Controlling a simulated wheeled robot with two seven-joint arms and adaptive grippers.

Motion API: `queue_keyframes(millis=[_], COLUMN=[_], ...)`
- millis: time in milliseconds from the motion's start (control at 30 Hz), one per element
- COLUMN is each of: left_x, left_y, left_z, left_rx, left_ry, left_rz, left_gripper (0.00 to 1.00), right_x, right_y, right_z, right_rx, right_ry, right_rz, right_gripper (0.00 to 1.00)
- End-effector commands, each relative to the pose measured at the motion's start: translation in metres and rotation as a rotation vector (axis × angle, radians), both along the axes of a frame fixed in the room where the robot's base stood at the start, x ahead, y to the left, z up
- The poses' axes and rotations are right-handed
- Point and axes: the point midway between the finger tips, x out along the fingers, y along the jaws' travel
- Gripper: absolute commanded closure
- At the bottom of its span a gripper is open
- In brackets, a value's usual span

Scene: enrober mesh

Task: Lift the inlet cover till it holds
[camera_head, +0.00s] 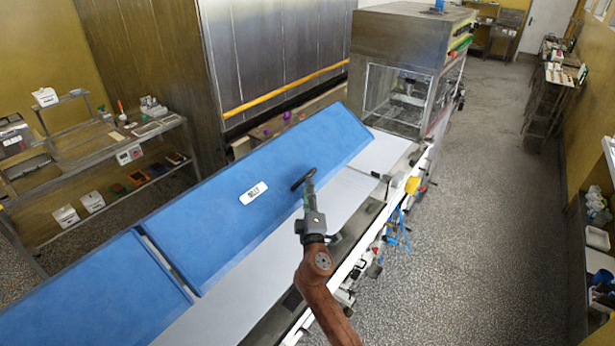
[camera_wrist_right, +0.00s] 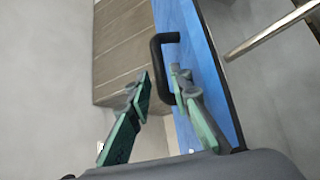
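The long blue cover (camera_head: 225,215) with a white label (camera_head: 253,193) slants over the pale belt in the head view. I take it for the inlet cover; the label is too small to read surely. Its black bar handle (camera_head: 303,179) stands on its right side. My right gripper (camera_head: 309,186) is at this handle. In the right wrist view the handle (camera_wrist_right: 157,62) reaches between the two green fingers (camera_wrist_right: 162,80), which stand apart with gaps beside the bar. The blue cover (camera_wrist_right: 215,85) fills a strip right of them. My left gripper is out of view.
Another blue cover (camera_head: 95,295) lies at lower left. A metal machine with a clear-sided housing (camera_head: 395,98) stands at the far end. Small fittings and a yellow part (camera_head: 412,185) line the right edge. The floor (camera_head: 470,240) to the right is clear.

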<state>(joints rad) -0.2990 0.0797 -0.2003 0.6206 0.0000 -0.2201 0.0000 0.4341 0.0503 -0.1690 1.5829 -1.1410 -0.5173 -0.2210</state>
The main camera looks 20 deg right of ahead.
Motion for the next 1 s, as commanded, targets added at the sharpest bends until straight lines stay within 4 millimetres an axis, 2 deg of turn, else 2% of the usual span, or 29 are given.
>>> queue_keyframes(millis=[200,367,700,1000], left_x=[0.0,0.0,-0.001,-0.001], left_y=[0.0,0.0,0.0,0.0], left_z=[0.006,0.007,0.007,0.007], left_rx=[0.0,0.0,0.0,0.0], left_ry=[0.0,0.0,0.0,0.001], left_rz=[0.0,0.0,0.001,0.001], left_gripper=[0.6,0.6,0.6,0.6], right_x=[0.034,0.049,0.053,0.052], right_y=[-0.008,-0.011,-0.012,-0.012], right_z=[0.009,0.012,0.012,0.012], right_rx=[0.0,0.002,0.004,0.004], right_ry=[0.0,0.0,0.001,0.001], right_rz=[-0.002,-0.003,-0.002,-0.002], right_gripper=[0.81,0.81,0.81,1.0])
